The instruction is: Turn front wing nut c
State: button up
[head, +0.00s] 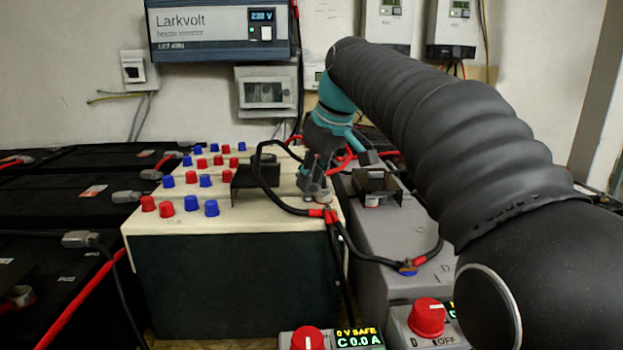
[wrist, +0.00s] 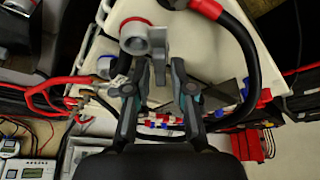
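In the head view, my gripper (head: 314,183) is pointed down at the front right corner of the cream-topped battery (head: 240,213). A grey wing nut (head: 322,197) shows just below its fingertips, beside a red-sleeved cable lug. In the wrist view, the grey nut (wrist: 133,38) has a round top and a red ring, and lies just beyond the fingertips of my gripper (wrist: 160,70). The fingers are apart, with a gap between them and nothing clearly held. Whether a finger touches the nut cannot be told. No letter is readable on the nut.
Black cables with red sleeves (head: 330,216) loop close to the gripper. Several blue and red caps (head: 211,208) stand on the cream top. A grey battery (head: 385,235) stands at right. In front, a red knob (head: 307,339) sits beside a display (head: 358,339) reading "0 V SAFE" and "C 0.0 A".

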grip_shut()
jog(key=shift+r, duration=0.1)
jog(key=shift+r+n+g+p, duration=0.1)
jog(key=shift+n+g+p, duration=0.2)
jog(key=shift+n+p, duration=0.7)
jog(key=shift+w+d+n+g+y+p, duration=0.15)
jog(key=shift+n+g+y+p, duration=0.35)
jog(key=shift+n+p, duration=0.7)
jog(key=n+g+p, duration=0.1)
jog(key=n+p, duration=0.3)
jog(key=n, duration=0.1)
jog(key=shift+w+g+y, duration=0.15)
jog(key=shift+g+y, duration=0.15)
jog(key=shift+g, duration=0.1)
